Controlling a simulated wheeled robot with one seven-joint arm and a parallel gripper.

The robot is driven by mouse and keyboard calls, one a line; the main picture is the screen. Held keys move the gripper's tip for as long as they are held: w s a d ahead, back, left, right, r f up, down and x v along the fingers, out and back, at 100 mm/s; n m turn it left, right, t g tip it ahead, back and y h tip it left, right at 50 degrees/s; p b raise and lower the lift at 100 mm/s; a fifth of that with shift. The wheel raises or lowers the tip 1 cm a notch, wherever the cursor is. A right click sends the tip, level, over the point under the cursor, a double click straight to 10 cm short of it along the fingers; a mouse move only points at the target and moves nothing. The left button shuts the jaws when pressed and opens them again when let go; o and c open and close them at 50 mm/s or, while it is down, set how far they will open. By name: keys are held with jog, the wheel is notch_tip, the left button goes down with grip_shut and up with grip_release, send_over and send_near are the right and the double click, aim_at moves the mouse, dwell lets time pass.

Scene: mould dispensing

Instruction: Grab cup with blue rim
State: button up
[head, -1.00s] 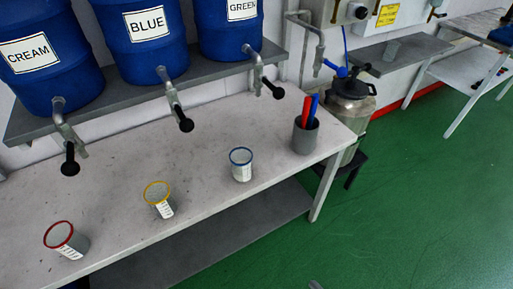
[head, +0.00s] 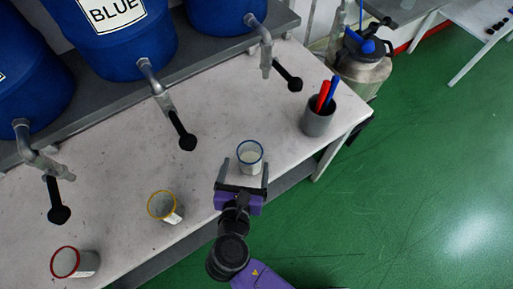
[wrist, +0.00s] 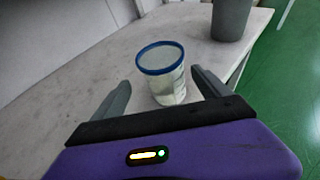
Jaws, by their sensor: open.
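The cup with the blue rim (head: 250,157) stands upright on the grey-white table near its front edge. It also shows in the wrist view (wrist: 163,75), clear-walled, between and a little beyond my fingertips. My gripper (head: 246,170) is open and reaches in from the front edge, with one finger on each side of the cup. In the wrist view my gripper (wrist: 155,85) shows its two grey fingers spread apart, with nothing held. Whether a finger touches the cup is hard to tell, but gaps show on both sides.
A cup with a yellow rim (head: 163,206) and one with a red rim (head: 68,263) stand to the left. A grey holder (head: 318,122) with red and blue items stands to the right. Taps with black handles (head: 182,135) hang behind, below blue barrels (head: 120,45).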

aim_at(252, 150)
jog(key=shift+d+x, duration=0.15)
jog(key=shift+x, duration=1.75)
jog(key=shift+d+x, duration=0.2)
jog(key=shift+x, duration=1.75)
jog(key=shift+s, duration=0.1)
jog(key=c, duration=1.6)
